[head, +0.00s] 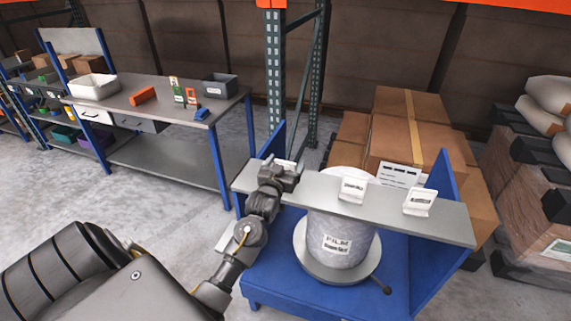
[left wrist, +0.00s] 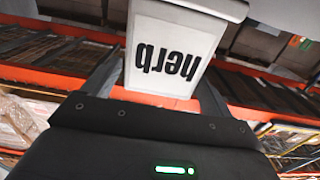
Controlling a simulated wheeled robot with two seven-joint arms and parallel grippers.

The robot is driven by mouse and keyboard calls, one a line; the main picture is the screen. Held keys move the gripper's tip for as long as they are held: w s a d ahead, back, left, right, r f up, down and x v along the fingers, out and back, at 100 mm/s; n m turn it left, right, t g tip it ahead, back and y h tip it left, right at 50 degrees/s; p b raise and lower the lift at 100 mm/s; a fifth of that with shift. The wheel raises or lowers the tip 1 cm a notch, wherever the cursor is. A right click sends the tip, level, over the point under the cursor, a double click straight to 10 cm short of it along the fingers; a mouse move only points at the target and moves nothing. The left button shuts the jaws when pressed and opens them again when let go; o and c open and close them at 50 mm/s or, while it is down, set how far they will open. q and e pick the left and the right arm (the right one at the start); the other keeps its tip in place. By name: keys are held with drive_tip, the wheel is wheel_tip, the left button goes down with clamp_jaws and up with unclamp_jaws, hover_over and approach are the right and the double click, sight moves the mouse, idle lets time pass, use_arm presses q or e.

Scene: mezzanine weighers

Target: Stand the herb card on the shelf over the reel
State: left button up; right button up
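The herb card (left wrist: 165,55) is white with black "herb" lettering that reads upside down in the left wrist view. It sits between the two fingers of my left gripper (left wrist: 160,88), which appear to touch its side edges. In the head view my left gripper (head: 287,172) is at the left end of the grey shelf (head: 320,190), and a small pale part of the card shows beside it. The shelf spans above the reel (head: 343,245), a wrapped roll labelled "FILM" on a round base. Whether the card touches the shelf is unclear. My right gripper is not seen.
Two white cards, one mid-shelf (head: 353,190) and one to the right (head: 420,202), stand on the shelf. Blue end panels (head: 437,176) rise behind it. Cardboard boxes (head: 405,120) are stacked behind. A workbench (head: 150,100) with bins stands at back left.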

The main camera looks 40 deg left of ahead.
use_arm(q)
drive_tip(key=shift+r, duration=0.15)
drive_tip(key=shift+s+d, duration=0.1)
drive_tip(key=shift+s, duration=0.15)
drive_tip(key=b+v, duration=0.2)
drive_tip(key=v, duration=0.9)
drive_tip(key=shift+s+d, duration=0.1)
drive_tip(key=shift+s, duration=0.1)
